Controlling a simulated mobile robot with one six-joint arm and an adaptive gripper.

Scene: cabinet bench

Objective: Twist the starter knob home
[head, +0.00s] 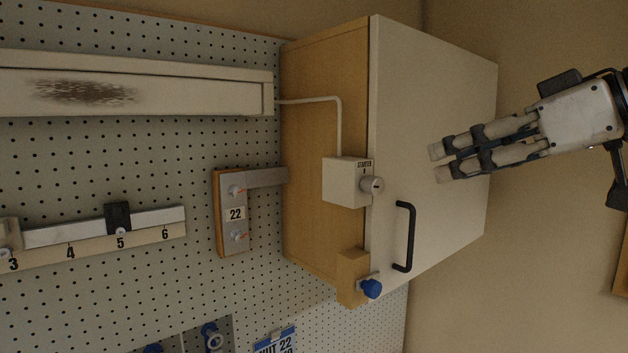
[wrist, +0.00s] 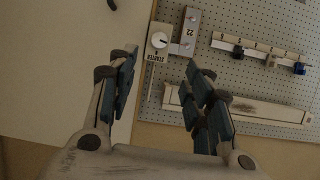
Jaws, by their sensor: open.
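The starter knob (head: 371,185) is a small round light-grey knob on a white box labelled STARTER (head: 342,181), fixed at the edge of the cabinet (head: 325,120). In the wrist view the knob (wrist: 159,40) shows a dark pointer mark, and its box (wrist: 152,54) lies beyond the fingertips, between them in the picture. My gripper (head: 438,163) is open and empty, right of the knob in the head view and apart from it. In the wrist view my gripper (wrist: 157,68) has its two fingers spread. The knob's exact setting is too small to tell.
The white cabinet door (head: 430,120) has a black handle (head: 404,237). A blue knob (head: 371,288) sits on a wooden block near the door edge. A bracket marked 22 (head: 235,228) and a numbered rail (head: 90,245) are on the pegboard. A white cable runs from the starter box.

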